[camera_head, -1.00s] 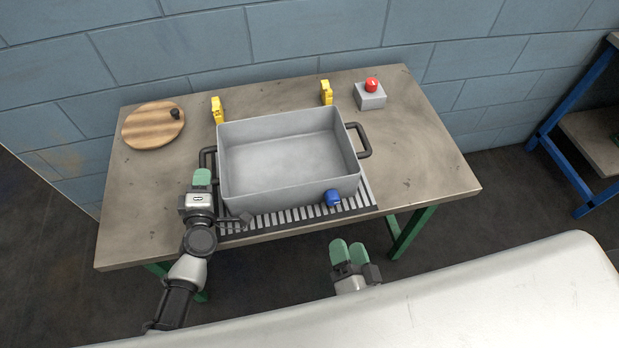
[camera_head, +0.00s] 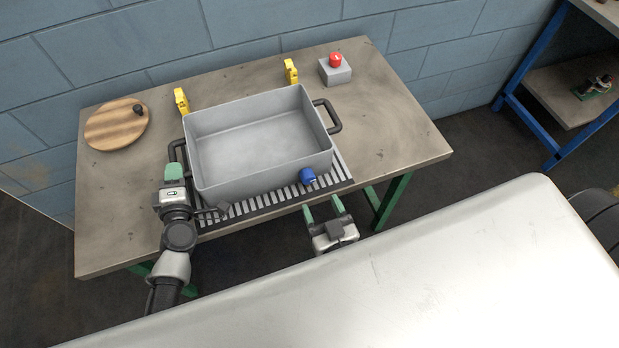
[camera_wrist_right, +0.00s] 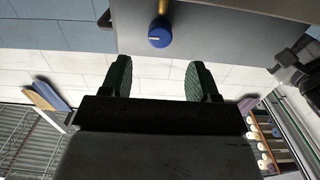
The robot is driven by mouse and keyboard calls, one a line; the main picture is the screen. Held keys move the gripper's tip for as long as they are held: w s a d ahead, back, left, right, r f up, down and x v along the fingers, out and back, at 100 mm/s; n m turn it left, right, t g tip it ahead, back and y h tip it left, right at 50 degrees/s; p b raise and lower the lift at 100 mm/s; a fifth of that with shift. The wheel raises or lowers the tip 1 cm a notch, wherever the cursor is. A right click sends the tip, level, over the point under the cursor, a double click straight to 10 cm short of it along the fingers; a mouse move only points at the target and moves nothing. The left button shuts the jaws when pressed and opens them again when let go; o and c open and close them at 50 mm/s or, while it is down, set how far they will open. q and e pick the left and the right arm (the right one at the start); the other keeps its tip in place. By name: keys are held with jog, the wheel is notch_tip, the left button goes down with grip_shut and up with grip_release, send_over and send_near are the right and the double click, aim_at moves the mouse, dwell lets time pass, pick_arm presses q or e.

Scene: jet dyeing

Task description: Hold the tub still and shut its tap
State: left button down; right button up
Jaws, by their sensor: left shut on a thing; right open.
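The grey tub (camera_head: 258,145) stands upright on a slatted grate (camera_head: 262,199) on the workbench. Its tap, with a blue knob (camera_head: 307,176), is low on the front wall near the right corner. My left gripper (camera_head: 174,174) is shut on the tub's left handle (camera_head: 177,150), partly hiding it. My right gripper (camera_head: 323,208) is open and empty, in front of the bench edge just short of the tap. In the right wrist view the blue knob (camera_wrist_right: 160,38) and its brass stem (camera_wrist_right: 163,8) lie beyond and between the fingers (camera_wrist_right: 157,76), not touching them.
Two yellow clamp-like pieces (camera_head: 181,100) (camera_head: 291,71) stand behind the tub. A round wooden board (camera_head: 116,124) with a dark knob lies at the left. A red button on a grey box (camera_head: 335,70) sits at the back right. The bench's right part (camera_head: 395,125) is clear.

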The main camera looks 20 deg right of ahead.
aim_at(309, 181)
pick_arm(q)
jog(key=shift+f, duration=0.1)
pick_arm(e)
jog(key=w, duration=0.8)
jog(key=shift+s, duration=0.1)
jog(key=shift+c, duration=0.2)
jog(key=c, duration=0.9)
